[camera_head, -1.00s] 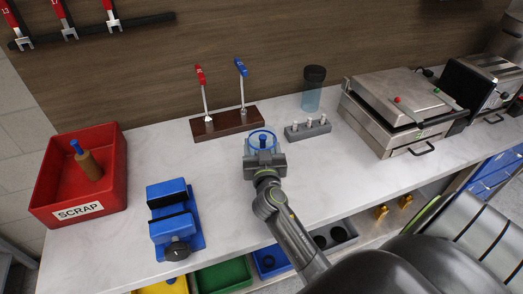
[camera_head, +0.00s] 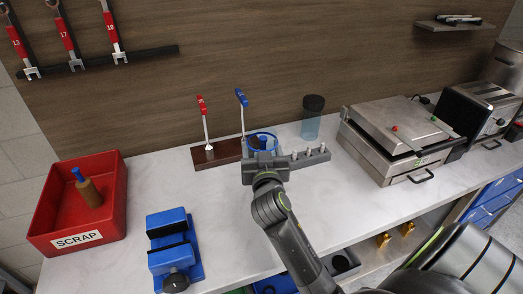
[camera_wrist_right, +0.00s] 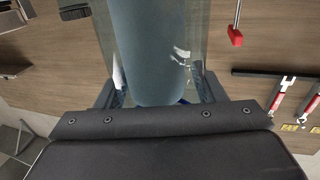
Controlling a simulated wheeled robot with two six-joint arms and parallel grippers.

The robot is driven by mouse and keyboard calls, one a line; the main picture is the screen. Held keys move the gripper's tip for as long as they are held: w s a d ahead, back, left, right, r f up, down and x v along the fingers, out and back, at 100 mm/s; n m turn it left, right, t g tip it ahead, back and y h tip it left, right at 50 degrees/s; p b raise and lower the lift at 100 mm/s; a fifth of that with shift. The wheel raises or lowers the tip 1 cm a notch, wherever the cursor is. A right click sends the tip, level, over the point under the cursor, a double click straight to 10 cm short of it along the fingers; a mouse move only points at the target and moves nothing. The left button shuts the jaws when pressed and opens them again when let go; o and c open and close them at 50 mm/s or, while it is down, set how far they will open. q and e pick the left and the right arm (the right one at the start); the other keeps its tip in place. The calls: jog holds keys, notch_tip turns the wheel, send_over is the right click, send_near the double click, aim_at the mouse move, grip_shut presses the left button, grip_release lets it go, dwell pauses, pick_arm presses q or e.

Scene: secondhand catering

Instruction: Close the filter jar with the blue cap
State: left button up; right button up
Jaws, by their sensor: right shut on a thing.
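My right gripper (camera_head: 263,166) is shut on a clear jar with a blue rim (camera_head: 263,136), over the bench behind the vise. Something blue stands inside the jar's mouth. In the right wrist view the jar (camera_wrist_right: 199,50) fills the middle between the fingers, with a blue-grey cylinder (camera_wrist_right: 152,50) inside. I cannot tell whether the blue ring is part of the jar or a cap. I cannot make out a separate blue cap. A second jar with a black lid (camera_head: 313,116) stands at the back. My left gripper is not in view.
A brown stand (camera_head: 216,154) with a red and a blue lever and a grey block with pegs (camera_head: 312,157) are close to the jar. A blue vise (camera_head: 172,262), red scrap bin (camera_head: 118,203) and press grill (camera_head: 385,130) stand around. The front middle bench (camera_head: 228,225) is clear.

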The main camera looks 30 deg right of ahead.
jog(key=c, duration=0.9)
jog(key=s+a+r+n+y, duration=0.1)
jog(key=a+r+n+y, duration=0.1)
jog(key=a+r, duration=0.1)
jog(key=a+r+n+t+y, duration=0.1)
jog(key=a+r+y, duration=0.2)
jog(key=a, duration=0.3)
jog(key=s+a+r+n+t+y+b, duration=0.1)
jog(key=a+r+n+y, duration=0.1)
jog(key=a+r+y, duration=0.1)
jog(key=shift+s+a+r+n, duration=0.3)
jog(key=shift+s+a, duration=0.05)
jog(key=shift+a, duration=0.35)
jog(key=shift+f+y, duration=0.15)
jog(key=shift+y, duration=0.25)
jog(key=shift+s+a+f+n+g+y, duration=0.65)
jog(key=shift+s+a+f+n+y, duration=0.65)
jog(key=shift+f+y, duration=0.45)
jog(key=shift+s+a+f+n+g+y, duration=0.7)
jog(key=shift+s+a+f+n+y, duration=0.6)
jog(key=shift+y, duration=0.7)
jog(key=shift+s+a+f+n+g+y, duration=0.65)
jog(key=shift+s+a+f+n+y, duration=0.6)
jog(key=shift+f+y, duration=0.6)
